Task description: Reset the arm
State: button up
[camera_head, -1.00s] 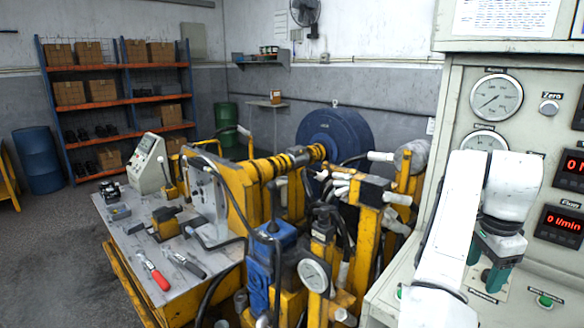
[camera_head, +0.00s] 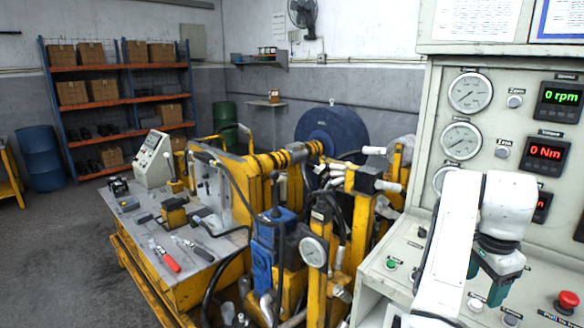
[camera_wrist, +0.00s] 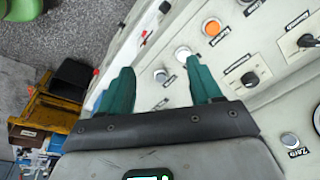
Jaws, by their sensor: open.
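My white arm reaches up from the lower right of the head view and bends down over the control desk. My gripper (camera_head: 496,290) hangs from its end, with green fingers pointing down in front of the instrument panel (camera_head: 500,165). In the wrist view my gripper (camera_wrist: 159,78) shows two green fingers spread apart with nothing between them. The control desk (camera_wrist: 170,100), with its buttons and knobs, lies beyond the fingertips. The head view does not make clear how far the fingers are from the desk.
A red mushroom button (camera_head: 567,301) and a green button (camera_head: 391,264) sit on the desk. Left of it stands the yellow hydraulic rig (camera_head: 318,265) with hoses and a gauge. Tools lie on a workbench (camera_head: 205,262).

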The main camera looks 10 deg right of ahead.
jog(key=s+a+f+n+h, duration=0.1)
jog(key=s+a+f+n, duration=0.1)
jog(key=s+f+n, duration=0.45)
jog(key=s+a+f+n+h, duration=0.1)
jog(key=s+f+n, duration=0.2)
jog(key=s+f, duration=0.7)
jog(key=s+a+f+n+y, duration=0.3)
jog(key=s+a+f+n, duration=0.5)
jog(key=s+a, duration=0.6)
notch_tip(320, 180, down, 2)
jog(key=shift+s+y, duration=0.4)
jog(key=shift+s, duration=0.5)
jog(key=shift+c, duration=0.5)
